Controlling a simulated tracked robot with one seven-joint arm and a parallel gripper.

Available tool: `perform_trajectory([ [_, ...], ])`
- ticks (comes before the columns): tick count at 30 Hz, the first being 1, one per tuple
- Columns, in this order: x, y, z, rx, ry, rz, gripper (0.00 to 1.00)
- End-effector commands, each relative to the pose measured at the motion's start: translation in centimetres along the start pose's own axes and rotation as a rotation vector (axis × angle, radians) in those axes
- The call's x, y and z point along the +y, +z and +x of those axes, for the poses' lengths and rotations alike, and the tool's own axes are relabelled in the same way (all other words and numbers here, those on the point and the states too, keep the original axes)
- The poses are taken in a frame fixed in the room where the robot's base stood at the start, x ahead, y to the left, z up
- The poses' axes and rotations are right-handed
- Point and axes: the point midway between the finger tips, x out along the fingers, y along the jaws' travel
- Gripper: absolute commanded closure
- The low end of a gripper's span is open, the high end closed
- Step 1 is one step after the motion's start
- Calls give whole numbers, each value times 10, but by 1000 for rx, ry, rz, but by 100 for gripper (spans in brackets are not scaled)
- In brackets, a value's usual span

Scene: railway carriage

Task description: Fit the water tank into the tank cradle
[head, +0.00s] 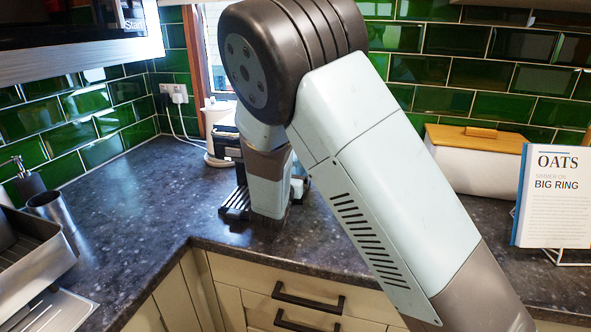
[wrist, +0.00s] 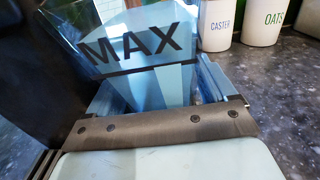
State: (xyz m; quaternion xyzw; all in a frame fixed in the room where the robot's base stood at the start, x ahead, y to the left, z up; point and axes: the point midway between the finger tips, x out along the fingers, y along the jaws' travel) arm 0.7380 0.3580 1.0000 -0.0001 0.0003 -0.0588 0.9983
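The water tank (wrist: 150,72) is a clear, bluish box with "MAX" in dark letters, seen in the wrist view. My gripper (wrist: 160,92) has its fingers on either side of the tank and appears shut on it. A tall dark surface (wrist: 40,65) stands close to the left of the tank; I cannot tell whether they touch. In the head view a dark machine with a slatted tray (head: 235,203) stands on the counter behind my arm, mostly covered by it. The tank cradle cannot be made out in either view, and my arm hides the gripper and tank in the head view.
White canisters marked "CASTER" (wrist: 216,22) and "OATS" (wrist: 262,20) stand beyond the tank. A bread bin (head: 470,165) and a book (head: 552,195) are at right. The left corner counter (head: 145,200) is clear.

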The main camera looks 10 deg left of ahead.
Motion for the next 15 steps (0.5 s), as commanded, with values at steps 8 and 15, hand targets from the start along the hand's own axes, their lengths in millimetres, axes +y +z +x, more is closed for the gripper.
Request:
perform_trajectory([
  [8, 0, 0, 0, 0, 0, 0, 43],
  [15, 0, 0, 0, 0, 0, 0, 66],
])
